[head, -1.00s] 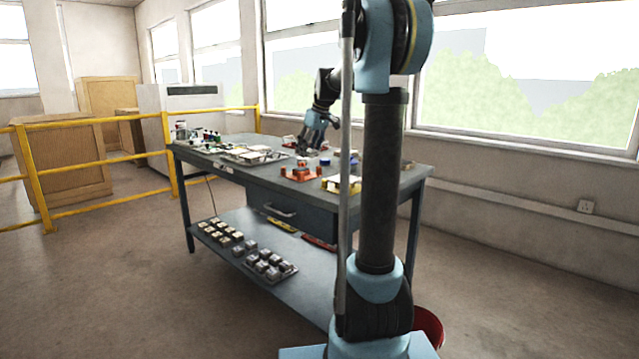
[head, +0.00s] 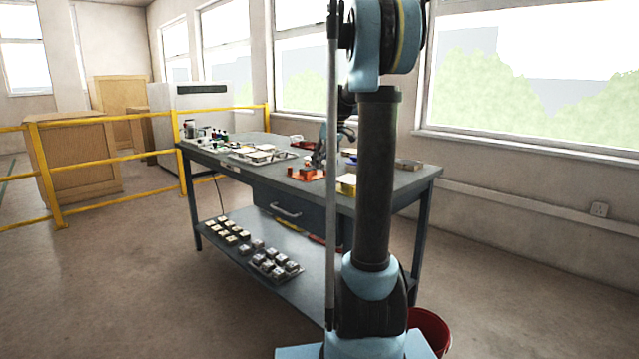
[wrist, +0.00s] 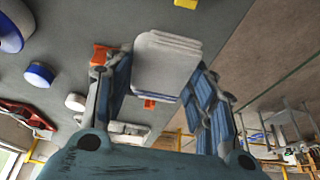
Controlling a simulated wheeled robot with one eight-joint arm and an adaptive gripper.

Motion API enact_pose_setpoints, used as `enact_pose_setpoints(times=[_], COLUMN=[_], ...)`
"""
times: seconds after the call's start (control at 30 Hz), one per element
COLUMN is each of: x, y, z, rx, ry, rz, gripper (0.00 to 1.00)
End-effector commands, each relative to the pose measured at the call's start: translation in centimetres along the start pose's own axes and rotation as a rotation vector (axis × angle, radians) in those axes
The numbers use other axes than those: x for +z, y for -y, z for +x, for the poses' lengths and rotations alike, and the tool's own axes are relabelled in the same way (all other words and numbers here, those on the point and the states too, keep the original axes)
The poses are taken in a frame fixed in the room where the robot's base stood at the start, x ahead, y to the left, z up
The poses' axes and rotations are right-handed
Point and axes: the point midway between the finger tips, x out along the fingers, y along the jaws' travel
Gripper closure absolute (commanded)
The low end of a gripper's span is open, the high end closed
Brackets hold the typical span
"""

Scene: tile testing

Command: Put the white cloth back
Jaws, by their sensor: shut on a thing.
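A folded white cloth (wrist: 166,65), a thick layered pad, sits between the two blue fingers of my gripper (wrist: 163,85) in the wrist view. The fingers are shut on its sides. An orange holder (wrist: 103,53) shows behind the cloth, partly covered by it and by a finger. In the head view my gripper (head: 321,157) is over the workbench, beside the orange holder (head: 305,174), and my own arm hides part of it. I cannot make out the cloth in the head view. I cannot tell whether it touches the holder.
The grey workbench (head: 228,170) carries a yellow block (head: 347,184), a red tray (head: 302,143), a blue-and-white round piece (wrist: 38,75) and a white puck (wrist: 75,102). Trays and bottles crowd its left end. Several blocks lie on the lower shelf (head: 252,288). A yellow railing (head: 110,162) stands at left.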

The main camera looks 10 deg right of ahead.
Motion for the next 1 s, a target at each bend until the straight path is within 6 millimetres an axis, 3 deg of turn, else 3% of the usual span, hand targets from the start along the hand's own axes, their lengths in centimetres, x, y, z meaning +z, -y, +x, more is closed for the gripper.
enact_pose_setpoints(times=[0.1,0.37,0.63,0.97,1.0], x=[0.7,1.3,2.6,2.7,2.7], y=[0.0,0.0,0.0,0.0,0.0], z=[1.7,3.3,6.3,6.7,6.7], rx=[0.0,0.0,0.0,0.0,0.0], ry=[0.0,0.0,0.0,0.0,0.0], rz=[0.0,0.0,0.0,0.0,0.0], gripper=[0.8,0.8,0.8,0.8,0.47])
